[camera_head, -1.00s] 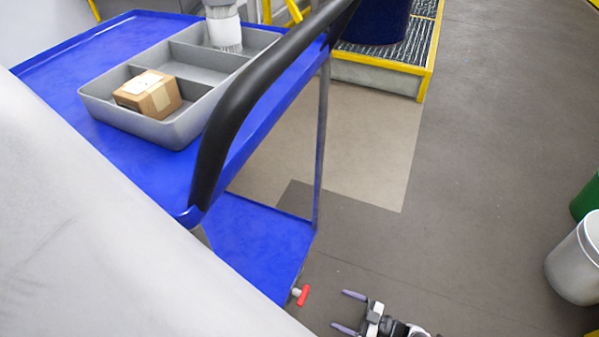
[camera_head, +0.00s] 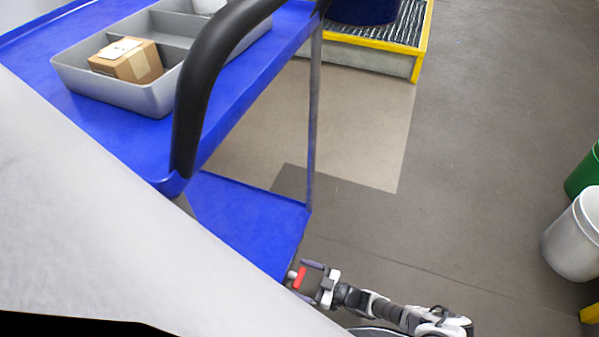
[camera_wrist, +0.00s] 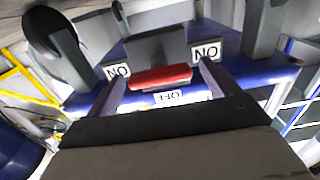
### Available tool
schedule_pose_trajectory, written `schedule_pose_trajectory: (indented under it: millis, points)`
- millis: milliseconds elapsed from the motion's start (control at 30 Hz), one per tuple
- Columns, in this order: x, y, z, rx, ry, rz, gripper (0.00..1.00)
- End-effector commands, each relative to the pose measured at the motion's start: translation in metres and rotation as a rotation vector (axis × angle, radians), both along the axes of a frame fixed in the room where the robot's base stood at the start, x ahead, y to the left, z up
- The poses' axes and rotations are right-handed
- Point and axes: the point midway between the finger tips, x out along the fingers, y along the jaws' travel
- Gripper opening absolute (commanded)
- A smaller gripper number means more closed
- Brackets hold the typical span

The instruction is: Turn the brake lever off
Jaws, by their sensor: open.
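The red brake lever (camera_head: 300,278) sits at the lower corner of the blue cart (camera_head: 235,215) in the head view. In the wrist view the lever (camera_wrist: 160,77) lies crosswise between my fingers. My gripper (camera_head: 307,281) is open, with one finger at each side of the lever. In the wrist view my gripper's fingers (camera_wrist: 160,84) stand a little apart from the lever's ends. A white label (camera_wrist: 117,71) reading "NO" is left of the lever. Another "NO" label (camera_wrist: 206,51) is on the right, and a partly covered label (camera_wrist: 168,97) is below.
The cart's top holds a grey divided tray (camera_head: 110,93) with a cardboard box (camera_head: 128,62). A black handle (camera_head: 195,105) rises over the cart's near end. A grey bin (camera_head: 575,240) and a green bin (camera_head: 584,178) stand far right. The floor between is clear.

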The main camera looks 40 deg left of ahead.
Motion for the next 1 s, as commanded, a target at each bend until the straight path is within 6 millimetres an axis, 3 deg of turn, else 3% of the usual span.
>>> schedule_pose_trajectory:
  millis: [400,767,1000]
  points:
    - [-0.0024,0.0097,0.0000,0.000,0.000,0.000,0.87]
    - [-0.0024,0.0095,0.0000,0.000,0.000,0.000,0.43]
    - [-0.0022,0.0094,0.0003,-0.006,0.021,0.000,0.43]
